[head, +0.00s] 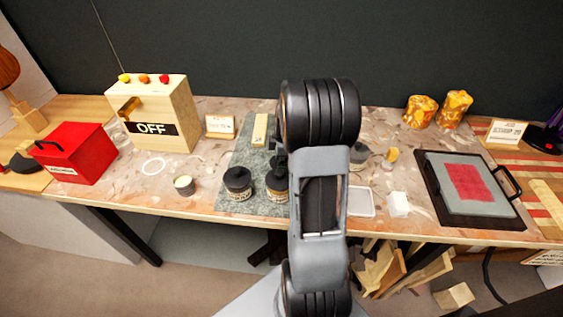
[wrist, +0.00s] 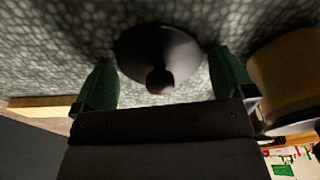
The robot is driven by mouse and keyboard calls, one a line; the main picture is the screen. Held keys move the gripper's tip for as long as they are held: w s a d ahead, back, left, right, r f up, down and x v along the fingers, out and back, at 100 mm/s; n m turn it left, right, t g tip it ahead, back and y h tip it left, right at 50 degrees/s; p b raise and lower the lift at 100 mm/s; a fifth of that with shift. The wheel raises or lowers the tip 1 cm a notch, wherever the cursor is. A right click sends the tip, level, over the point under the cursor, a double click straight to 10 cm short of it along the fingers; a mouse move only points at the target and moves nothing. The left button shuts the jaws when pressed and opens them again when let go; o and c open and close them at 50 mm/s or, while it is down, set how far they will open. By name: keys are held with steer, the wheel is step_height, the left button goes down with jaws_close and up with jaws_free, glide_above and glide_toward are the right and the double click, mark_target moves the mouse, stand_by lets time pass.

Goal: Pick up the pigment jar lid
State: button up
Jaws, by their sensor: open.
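A dark round lid with a small knob (wrist: 150,42) shows in the wrist view, over a mottled grey-green mat (wrist: 60,50). My gripper (wrist: 164,78) is open, with one green fingertip on each side of the lid. Both fingers look apart from it. A tan jar (wrist: 292,75) stands close beside the right finger. In the head view my arm hides the lid and most of the gripper. Two dark-topped jars (head: 238,181) stand on the mat (head: 232,160) left of my arm; the right one is partly covered.
A small tin (head: 184,186) and a white ring (head: 153,166) lie left of the mat. A wooden box marked OFF (head: 178,108) and a red box (head: 78,160) stand further left. Right of my arm are a white block (head: 399,207) and a black-framed tray (head: 436,182).

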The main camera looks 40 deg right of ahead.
steer(key=c, duration=0.7)
steer(key=shift+r, duration=0.1)
